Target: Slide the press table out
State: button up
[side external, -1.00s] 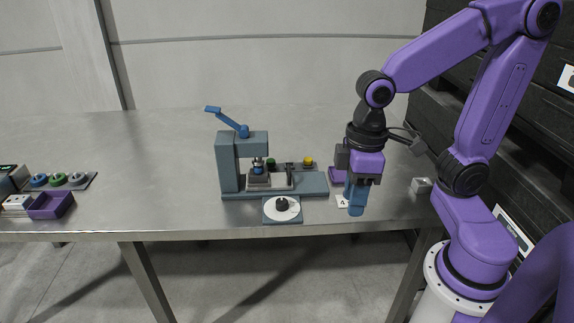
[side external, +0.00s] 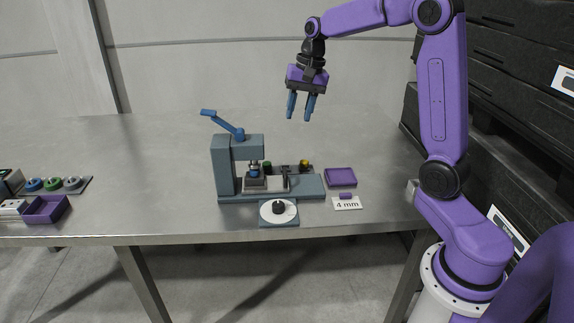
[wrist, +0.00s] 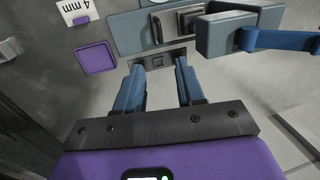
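The press (side external: 225,165) is a grey-blue C-shaped frame on a long base, with a blue lever (side external: 222,122) raised at upper left. The press table (side external: 256,184) appears to be the small grey block under the ram, at the left end of a light slide plate. The press also shows at the upper right of the wrist view (wrist: 222,35), with its blue lever (wrist: 285,40). My gripper (side external: 300,115) is high above and behind the press, to its right, fingers pointing down. Its two blue fingers are apart with nothing between them (wrist: 160,85). It touches nothing.
Coloured rings (side external: 53,184) and another purple tray (side external: 47,209) are far left.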

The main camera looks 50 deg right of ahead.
jog(key=w+f, duration=0.1)
jog(key=f, duration=0.4)
jog(key=a+f, duration=0.1)
jog(key=f, duration=0.5)
jog(key=w+f, duration=0.1)
jog(key=f, duration=0.5)
jog(key=shift+w+a, duration=0.35)
grip_shut()
